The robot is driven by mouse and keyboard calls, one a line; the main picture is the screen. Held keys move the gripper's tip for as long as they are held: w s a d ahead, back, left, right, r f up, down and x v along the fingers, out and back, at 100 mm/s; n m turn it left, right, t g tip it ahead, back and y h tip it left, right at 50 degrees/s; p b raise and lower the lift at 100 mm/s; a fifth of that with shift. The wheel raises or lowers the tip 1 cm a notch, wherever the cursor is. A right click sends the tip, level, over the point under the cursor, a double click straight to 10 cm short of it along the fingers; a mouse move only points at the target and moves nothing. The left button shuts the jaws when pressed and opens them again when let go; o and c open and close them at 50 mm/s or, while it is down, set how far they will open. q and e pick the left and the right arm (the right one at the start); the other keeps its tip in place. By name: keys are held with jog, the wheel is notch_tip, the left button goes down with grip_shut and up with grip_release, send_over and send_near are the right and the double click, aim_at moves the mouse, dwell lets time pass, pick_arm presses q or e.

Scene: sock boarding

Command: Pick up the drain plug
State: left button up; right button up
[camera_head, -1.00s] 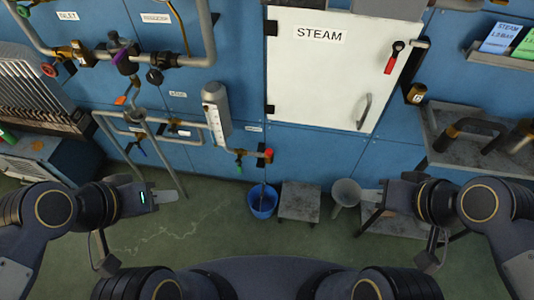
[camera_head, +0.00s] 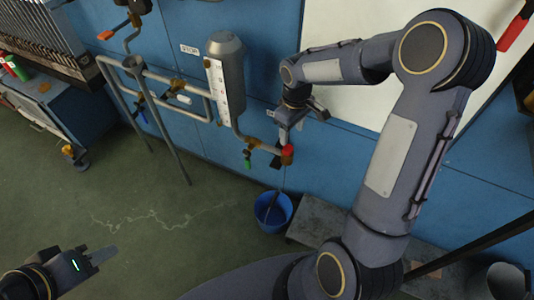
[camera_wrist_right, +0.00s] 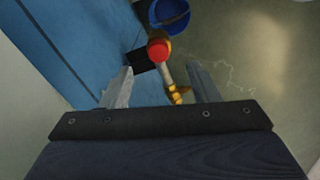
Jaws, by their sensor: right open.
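A red round cap (camera_head: 287,152), which looks like the drain plug, sits on the end of a short brass and grey pipe below a grey cylinder. In the right wrist view the red cap (camera_wrist_right: 158,50) lies ahead of my right gripper (camera_wrist_right: 160,88), between the lines of its two fingers and beyond their tips. My right gripper (camera_head: 287,132) is open and empty, close above the cap in the head view. My left gripper (camera_head: 98,258) is at the lower left over the floor, far from the cap; its finger gap is not clear.
A blue bucket (camera_head: 264,222) with something dark in it stands on the floor below the cap. A low grey stand (camera_head: 315,217) is beside it. A green-handled valve (camera_head: 248,158) hangs left of the cap. The blue panel wall (camera_head: 185,28) is close behind.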

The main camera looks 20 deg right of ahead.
aim_at(288, 148)
jog(key=shift+w+a+f, duration=0.1)
jog(key=shift+w+f, duration=0.25)
jog(key=shift+f, duration=0.8)
jog(key=f+b, duration=0.2)
jog(key=f, duration=0.4)
jog(key=shift+w+f+b, duration=0.2)
jog(key=shift+b, duration=0.1)
jog(key=shift+r, duration=0.1)
jog(key=c, duration=1.1)
jog(key=shift+o, duration=0.2)
